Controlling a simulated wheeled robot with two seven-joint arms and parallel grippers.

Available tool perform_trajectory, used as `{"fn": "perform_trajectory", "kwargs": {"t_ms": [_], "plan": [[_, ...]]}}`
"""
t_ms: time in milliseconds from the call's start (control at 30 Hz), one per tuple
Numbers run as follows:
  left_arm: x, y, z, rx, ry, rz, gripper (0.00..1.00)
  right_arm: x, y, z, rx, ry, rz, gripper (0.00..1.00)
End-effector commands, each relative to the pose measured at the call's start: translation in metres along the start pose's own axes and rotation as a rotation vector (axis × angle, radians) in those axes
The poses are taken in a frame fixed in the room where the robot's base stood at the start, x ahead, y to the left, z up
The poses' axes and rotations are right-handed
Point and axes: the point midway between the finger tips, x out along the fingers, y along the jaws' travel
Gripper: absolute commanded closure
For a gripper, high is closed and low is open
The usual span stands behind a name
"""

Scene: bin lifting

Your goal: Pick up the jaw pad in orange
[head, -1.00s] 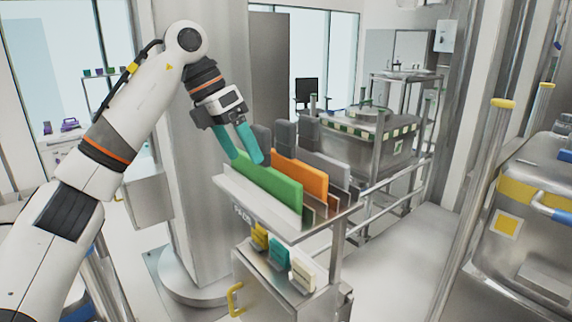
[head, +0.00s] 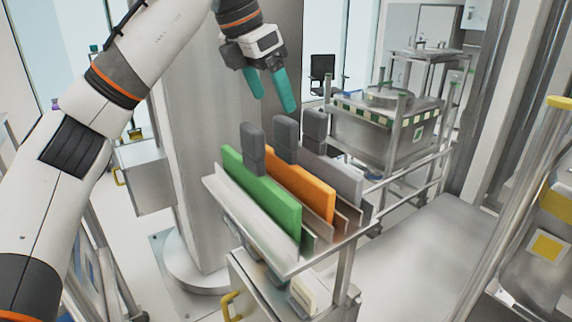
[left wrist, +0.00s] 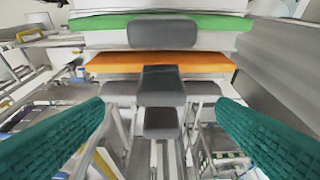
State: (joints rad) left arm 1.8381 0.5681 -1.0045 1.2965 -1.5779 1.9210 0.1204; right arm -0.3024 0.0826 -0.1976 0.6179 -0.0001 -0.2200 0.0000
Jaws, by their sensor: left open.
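The orange jaw pad (head: 313,196) stands upright in a rack, between a green pad (head: 262,196) and a grey pad (head: 338,175). A dark grey handle block (head: 285,138) rises from the orange pad. My left gripper (head: 274,108) is open and empty, above the rack near the orange pad's handle and not touching it. In the left wrist view the orange pad (left wrist: 150,63) lies across the upper middle, with its grey handle (left wrist: 162,86) between the two teal fingers (left wrist: 175,125). My right gripper does not show.
The metal rack (head: 252,228) has a raised front ledge and stands beside a thick steel column (head: 205,120). A steel bin (head: 385,130) on a railed cart stands behind to the right. The floor at right (head: 430,240) is clear.

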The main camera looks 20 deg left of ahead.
Motion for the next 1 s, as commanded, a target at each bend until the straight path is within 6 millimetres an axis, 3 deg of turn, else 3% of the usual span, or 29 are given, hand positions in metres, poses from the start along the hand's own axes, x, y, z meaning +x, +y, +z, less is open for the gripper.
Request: {"fn": "perform_trajectory", "kwargs": {"t_ms": [67,167,500,633,867,1000], "plan": [[0.011,0.000,0.000,-0.001,-0.003,0.001,0.20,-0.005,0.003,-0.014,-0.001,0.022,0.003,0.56],[0.018,0.000,0.000,-0.002,-0.001,0.000,0.20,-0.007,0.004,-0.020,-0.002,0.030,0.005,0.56],[0.059,0.002,-0.002,-0.002,-0.003,0.002,0.20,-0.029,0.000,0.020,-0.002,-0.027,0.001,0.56],[0.070,0.003,-0.002,-0.001,-0.001,0.002,0.20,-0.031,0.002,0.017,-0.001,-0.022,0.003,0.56],[0.072,0.003,-0.001,-0.001,0.000,0.001,0.20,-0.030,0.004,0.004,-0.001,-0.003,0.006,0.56],[0.072,0.003,-0.001,-0.001,0.000,0.001,0.43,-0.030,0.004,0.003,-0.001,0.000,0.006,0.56]]}}
